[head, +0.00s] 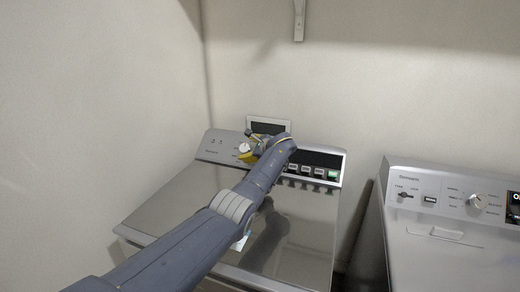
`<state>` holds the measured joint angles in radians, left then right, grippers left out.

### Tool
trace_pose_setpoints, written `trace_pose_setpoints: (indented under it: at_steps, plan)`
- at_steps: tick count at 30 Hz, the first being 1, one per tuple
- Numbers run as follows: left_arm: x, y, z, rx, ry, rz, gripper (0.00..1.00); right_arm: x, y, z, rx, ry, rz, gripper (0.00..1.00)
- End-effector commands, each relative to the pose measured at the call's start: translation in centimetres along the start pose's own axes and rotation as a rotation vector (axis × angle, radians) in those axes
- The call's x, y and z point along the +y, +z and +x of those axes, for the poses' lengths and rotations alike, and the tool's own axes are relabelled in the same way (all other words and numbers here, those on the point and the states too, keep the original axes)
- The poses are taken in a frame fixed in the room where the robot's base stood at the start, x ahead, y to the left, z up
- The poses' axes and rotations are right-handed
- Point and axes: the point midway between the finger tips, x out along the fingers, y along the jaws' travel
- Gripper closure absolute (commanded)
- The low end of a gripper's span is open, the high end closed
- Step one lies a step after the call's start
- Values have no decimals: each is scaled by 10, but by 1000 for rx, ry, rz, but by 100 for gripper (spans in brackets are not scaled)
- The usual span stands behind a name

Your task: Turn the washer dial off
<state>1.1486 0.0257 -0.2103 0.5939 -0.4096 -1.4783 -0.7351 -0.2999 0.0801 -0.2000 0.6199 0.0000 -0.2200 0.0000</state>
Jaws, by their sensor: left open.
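The topload washer (185,205) stands at the middle of the head view with its lid closed. Its control panel (215,152) runs along the back, with a dark display and several buttons on the right side. The white dial (243,147) shows on the left part of the panel, partly hidden by my gripper. My left gripper (250,148) is open at the panel, with its fingers right by the dial. I cannot tell whether they touch it. My right gripper is not in view.
A second machine (450,255) with its own knob (476,202) and display stands at the right, a narrow gap apart. A wall plate (269,125) is behind the panel. A bracket (299,20) hangs on the wall above. The space above the lid's left side is free.

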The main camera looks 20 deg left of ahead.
Motion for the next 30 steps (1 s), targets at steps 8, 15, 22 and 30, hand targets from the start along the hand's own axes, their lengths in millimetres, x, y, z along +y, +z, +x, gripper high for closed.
trace_pose_setpoints:
  at_steps: [8,15,22,30]
  plan:
    - [0,-2,-36,3,-3,-2,30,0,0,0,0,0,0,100]
    - [0,-2,-67,3,-2,-1,30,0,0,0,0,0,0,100]
    - [0,-1,-84,1,-1,-1,30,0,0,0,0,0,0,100]
    - [0,0,-88,0,1,0,30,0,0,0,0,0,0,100]
